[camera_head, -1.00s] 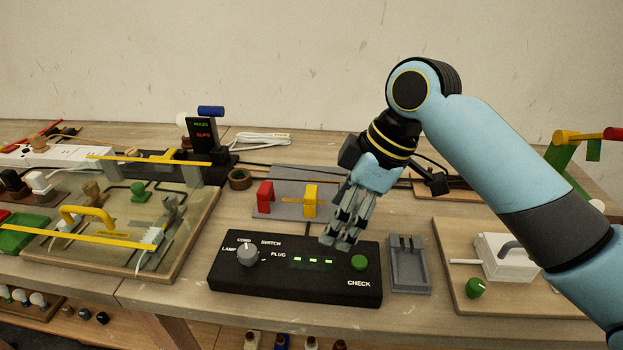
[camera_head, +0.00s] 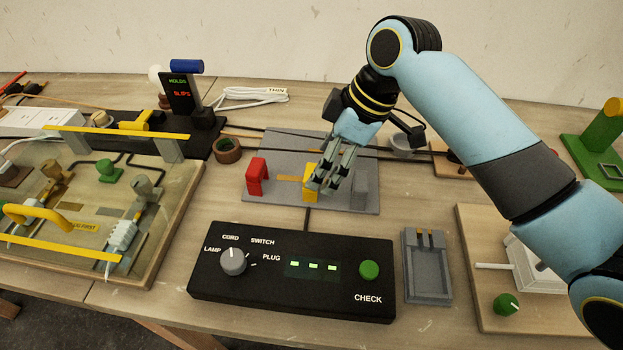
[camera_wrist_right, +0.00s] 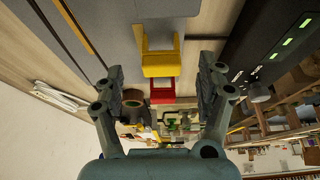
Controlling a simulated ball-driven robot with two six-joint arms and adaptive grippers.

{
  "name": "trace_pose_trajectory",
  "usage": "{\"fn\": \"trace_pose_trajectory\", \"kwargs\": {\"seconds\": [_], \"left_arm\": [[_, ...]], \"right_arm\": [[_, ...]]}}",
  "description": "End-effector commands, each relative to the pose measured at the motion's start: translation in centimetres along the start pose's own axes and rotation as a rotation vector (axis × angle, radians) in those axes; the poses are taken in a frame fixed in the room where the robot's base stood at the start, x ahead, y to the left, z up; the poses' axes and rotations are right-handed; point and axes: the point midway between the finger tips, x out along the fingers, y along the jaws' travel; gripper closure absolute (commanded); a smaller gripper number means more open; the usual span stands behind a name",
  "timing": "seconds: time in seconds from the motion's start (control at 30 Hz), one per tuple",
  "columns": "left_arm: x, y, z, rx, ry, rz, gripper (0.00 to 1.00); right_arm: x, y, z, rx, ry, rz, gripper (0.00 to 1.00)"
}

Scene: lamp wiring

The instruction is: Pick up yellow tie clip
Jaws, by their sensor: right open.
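The yellow tie clip (camera_head: 309,185) stands upright on a grey plate (camera_head: 345,203), to the right of a red clip (camera_head: 256,176). My right gripper (camera_head: 324,184) is just above and right of the yellow clip and partly covers it in the head view. In the right wrist view, the yellow clip (camera_wrist_right: 160,63) lies ahead, between the lines of the two open fingers (camera_wrist_right: 165,78). The red clip (camera_wrist_right: 163,94) shows beyond it. The jaws are empty, and I cannot tell whether they touch the clip. My left gripper is not in view.
A black check box (camera_head: 292,272) with a knob and green button stands in front of the plate. A grey tray (camera_head: 427,268) is to its right. A tape roll (camera_head: 227,150) and a white cord (camera_head: 250,96) lie behind left.

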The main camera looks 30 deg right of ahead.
Motion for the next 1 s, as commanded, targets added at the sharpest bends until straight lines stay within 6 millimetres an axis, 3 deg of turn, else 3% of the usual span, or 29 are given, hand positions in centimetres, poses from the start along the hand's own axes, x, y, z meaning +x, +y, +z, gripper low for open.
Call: {"fn": "trace_pose_trajectory", "kwargs": {"seconds": [0.3,0.6,1.0], "left_arm": [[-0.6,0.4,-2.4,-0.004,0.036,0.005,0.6],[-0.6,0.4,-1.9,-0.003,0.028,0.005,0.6],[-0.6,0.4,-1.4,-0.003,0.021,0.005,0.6]], "right_arm": [[4.4,-0.1,-0.7,0.0,-0.001,-0.002,0.27],[5.0,-0.1,-0.7,-0.001,0.0,0.0,0.27],[5.0,-0.1,-0.6,-0.001,-0.001,0.0,0.79]]}}
